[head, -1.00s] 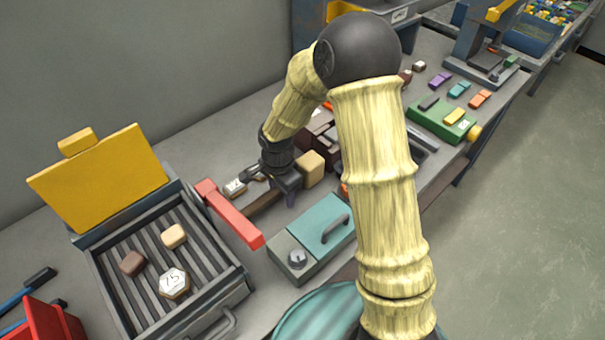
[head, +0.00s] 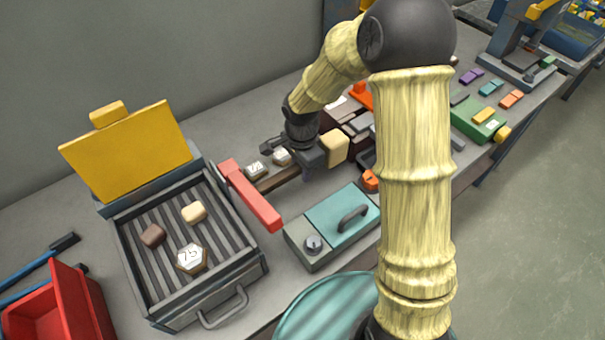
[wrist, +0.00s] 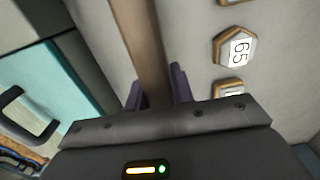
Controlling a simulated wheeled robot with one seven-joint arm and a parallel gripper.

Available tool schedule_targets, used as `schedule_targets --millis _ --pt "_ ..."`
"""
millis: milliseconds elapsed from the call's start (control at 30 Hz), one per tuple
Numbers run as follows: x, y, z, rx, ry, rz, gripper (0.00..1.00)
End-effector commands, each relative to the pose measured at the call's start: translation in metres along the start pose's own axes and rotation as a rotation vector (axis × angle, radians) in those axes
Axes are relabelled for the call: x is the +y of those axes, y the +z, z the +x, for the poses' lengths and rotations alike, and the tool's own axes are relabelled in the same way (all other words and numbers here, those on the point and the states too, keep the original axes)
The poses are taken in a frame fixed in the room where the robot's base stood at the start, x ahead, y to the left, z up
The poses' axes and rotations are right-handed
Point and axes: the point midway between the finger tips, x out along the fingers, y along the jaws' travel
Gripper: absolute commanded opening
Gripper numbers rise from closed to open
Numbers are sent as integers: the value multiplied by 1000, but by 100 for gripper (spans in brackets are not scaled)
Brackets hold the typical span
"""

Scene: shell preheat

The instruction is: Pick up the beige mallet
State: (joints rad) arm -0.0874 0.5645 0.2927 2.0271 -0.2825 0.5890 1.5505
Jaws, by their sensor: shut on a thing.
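The beige mallet has a blocky beige head (head: 334,146) and a brown handle (head: 272,183). It lies along the bench between the red lever and the dark-brown items in the head view. My gripper (head: 308,170) is shut on the handle close to the head. In the wrist view the brown handle (wrist: 146,40) runs up between the two dark fingers of my gripper (wrist: 158,92). The mallet head is out of the wrist view. I cannot tell whether the handle is clear of the bench top.
White hexagonal pieces, one marked 65 (head: 255,169), lie beside the handle. A teal-lidded box (head: 325,224) stands in front. A grill (head: 150,295) with a red lever (head: 250,195) and raised yellow lid (head: 128,160) is at left. A green block (head: 476,122) is at right.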

Motion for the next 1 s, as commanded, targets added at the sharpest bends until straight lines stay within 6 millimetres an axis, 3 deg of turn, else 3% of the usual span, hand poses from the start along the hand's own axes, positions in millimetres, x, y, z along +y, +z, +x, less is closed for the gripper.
schedule_targets --millis 300,500,700,1000 --pt "-2 0 -86 3 -9 1 0" --pt "-1 0 -126 2 -6 -1 0" --pt "-1 0 -142 0 -4 -1 0" --pt "0 0 -143 0 -3 -1 0"
